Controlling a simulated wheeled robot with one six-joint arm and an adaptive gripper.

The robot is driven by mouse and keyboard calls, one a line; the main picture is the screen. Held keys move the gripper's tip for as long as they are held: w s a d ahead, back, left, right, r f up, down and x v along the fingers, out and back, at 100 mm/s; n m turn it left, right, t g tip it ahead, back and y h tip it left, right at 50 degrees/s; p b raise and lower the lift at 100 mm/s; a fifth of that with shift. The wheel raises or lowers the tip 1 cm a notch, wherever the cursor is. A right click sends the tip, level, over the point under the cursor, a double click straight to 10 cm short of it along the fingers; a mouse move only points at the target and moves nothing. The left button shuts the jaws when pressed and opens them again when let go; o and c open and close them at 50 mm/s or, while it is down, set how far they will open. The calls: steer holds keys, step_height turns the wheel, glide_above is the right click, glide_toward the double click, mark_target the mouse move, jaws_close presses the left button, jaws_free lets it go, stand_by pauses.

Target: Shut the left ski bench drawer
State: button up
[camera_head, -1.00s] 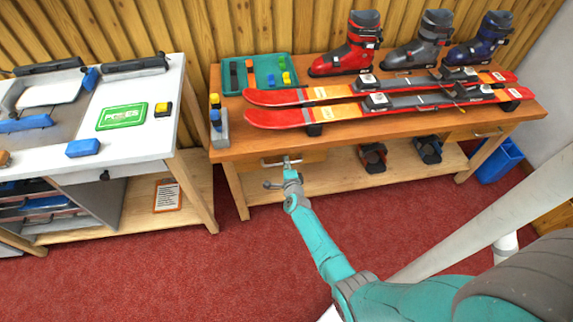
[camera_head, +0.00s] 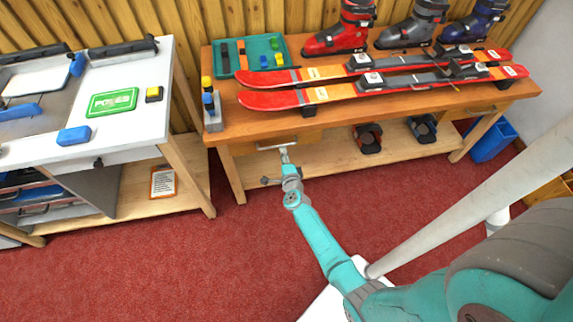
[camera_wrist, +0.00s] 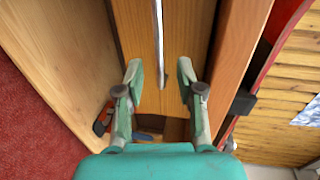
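The left ski bench drawer (camera_head: 308,137) is a plain wooden front under the left end of the bench top, with a silver bar handle (camera_head: 277,146). In the wrist view the drawer front (camera_wrist: 138,30) fills the upper middle, with the handle (camera_wrist: 158,40) running down it. My gripper (camera_wrist: 159,72) is open, its two fingertips apart on either side of the handle's line, not closed on it. In the head view my gripper (camera_head: 284,158) is at the handle. Whether the fingers touch the drawer, and how far it stands out, I cannot tell.
The ski bench (camera_head: 232,130) carries red skis (camera_head: 270,100), boots (camera_head: 340,35) and a green tray (camera_head: 232,58). Bindings (camera_head: 367,138) lie on its lower shelf. A white-topped bench (camera_head: 130,125) stands left, a blue bin (camera_head: 492,140) right. Red carpet in front is clear.

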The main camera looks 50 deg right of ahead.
steer(key=shift+v, duration=2.6)
steer(key=s+a+r+n+t+y, duration=0.15)
steer(key=s+a+r+n, duration=0.25)
steer(key=s+a+n, duration=0.5)
steer(key=s+a+r+n+t+y, duration=0.1)
steer(key=s+a+r+n+y, duration=0.4)
steer(key=s, duration=0.7)
steer(key=s+a+r+n+y, duration=0.1)
steer(key=s+a+r+n, duration=0.3)
steer(key=s+r, duration=0.4)
steer(key=s+a+r+n+y, duration=0.1)
steer(key=s+a+r+n, duration=0.4)
steer(key=s+r, duration=0.3)
step_height(320, 180, up, 2)
steer(key=shift+r+n+g, duration=0.1)
steer(key=shift+n+g, duration=0.25)
steer(key=shift+n, duration=0.55)
